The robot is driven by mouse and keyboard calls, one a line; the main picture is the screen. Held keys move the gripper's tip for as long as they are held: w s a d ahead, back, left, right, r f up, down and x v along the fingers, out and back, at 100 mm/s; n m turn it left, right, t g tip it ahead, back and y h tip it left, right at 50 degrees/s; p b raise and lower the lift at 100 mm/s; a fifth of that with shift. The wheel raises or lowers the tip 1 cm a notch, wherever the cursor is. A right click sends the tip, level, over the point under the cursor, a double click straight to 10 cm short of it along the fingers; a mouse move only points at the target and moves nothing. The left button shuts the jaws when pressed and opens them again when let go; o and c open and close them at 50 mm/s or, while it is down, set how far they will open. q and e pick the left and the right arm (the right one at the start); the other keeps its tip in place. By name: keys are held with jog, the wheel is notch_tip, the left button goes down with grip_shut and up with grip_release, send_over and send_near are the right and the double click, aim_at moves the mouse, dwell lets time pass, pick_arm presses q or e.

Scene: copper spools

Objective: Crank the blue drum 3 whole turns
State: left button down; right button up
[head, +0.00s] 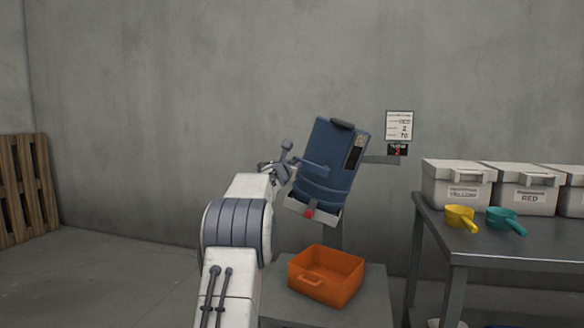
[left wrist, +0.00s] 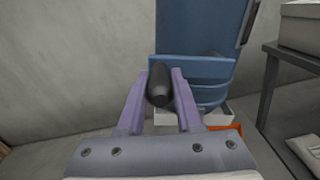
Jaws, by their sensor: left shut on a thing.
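The blue drum (head: 338,148) stands tilted on its stand in front of the wall, in the middle of the head view. It also fills the upper right of the left wrist view (left wrist: 200,30). My left gripper (head: 283,170) is at the drum's left side. In the left wrist view its two purple fingers (left wrist: 160,78) are shut on the dark crank handle (left wrist: 158,88), one finger on each side. The crank's link to the drum is mostly hidden. My right gripper is not in view.
An orange bin (head: 350,285) sits on a low grey stand below the drum. A small counter with red marks (head: 397,150) hangs under a sign (head: 399,125). At right, a table (head: 480,245) holds white lidded boxes (head: 455,183), a yellow scoop (head: 459,215) and a teal scoop (head: 503,219).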

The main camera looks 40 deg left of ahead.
pick_arm(q)
jog(key=c, duration=0.6)
grip_release()
jog(key=shift+s+d+b, duration=0.1)
jog(key=shift+s+b, duration=0.2)
jog(key=shift+b+v, duration=1.95)
jog(key=shift+v, duration=2.95)
